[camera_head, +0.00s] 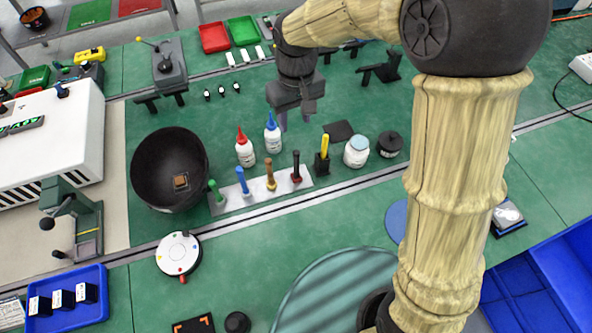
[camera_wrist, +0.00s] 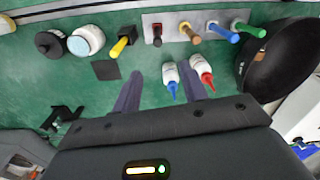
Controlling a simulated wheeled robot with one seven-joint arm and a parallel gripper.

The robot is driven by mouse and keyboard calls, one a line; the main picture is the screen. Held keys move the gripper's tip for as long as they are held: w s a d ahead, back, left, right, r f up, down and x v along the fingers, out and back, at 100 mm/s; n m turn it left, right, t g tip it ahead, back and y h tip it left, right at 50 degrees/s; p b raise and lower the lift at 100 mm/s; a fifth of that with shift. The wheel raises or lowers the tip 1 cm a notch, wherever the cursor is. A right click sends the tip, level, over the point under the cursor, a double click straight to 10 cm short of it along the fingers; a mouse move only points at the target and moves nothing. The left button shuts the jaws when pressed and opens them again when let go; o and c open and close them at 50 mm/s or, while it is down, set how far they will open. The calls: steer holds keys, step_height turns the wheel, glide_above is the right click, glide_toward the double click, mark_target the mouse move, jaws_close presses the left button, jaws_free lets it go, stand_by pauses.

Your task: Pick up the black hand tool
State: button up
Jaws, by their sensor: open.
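A dark, near-black handled hand tool (camera_head: 296,168) stands upright at the right end of a light metal rack (camera_head: 232,197). In the wrist view this dark tool (camera_wrist: 157,34) is at the top centre, in its rack (camera_wrist: 178,20). Brown, blue and green handled tools stand in the same rack. My gripper (camera_head: 294,117) is open and empty above the green bench, behind the rack and apart from the tool. In the wrist view my gripper's two fingers (camera_wrist: 162,88) point toward the rack side.
White bottles with red (camera_head: 244,150) and blue (camera_head: 272,134) caps stand between my gripper and the rack. A yellow tool in a black block (camera_head: 321,164), a white jar (camera_head: 356,152) and a black spool (camera_head: 389,144) stand to the right. A large black bowl (camera_head: 150,155) is left.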

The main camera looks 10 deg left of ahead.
mark_target(295, 151)
step_height(295, 151, down, 12)
steer(key=shift+f+p, duration=0.1)
steer(key=shift+p, duration=0.55)
steer(key=shift+s, duration=0.1)
steer(key=shift+f, duration=0.35)
step_height(295, 151, down, 4)
steer(key=shift+s+d+f+p, duration=0.1)
steer(key=shift+d+f+p, duration=0.05)
steer(key=shift+p, duration=0.5)
jaws_close()
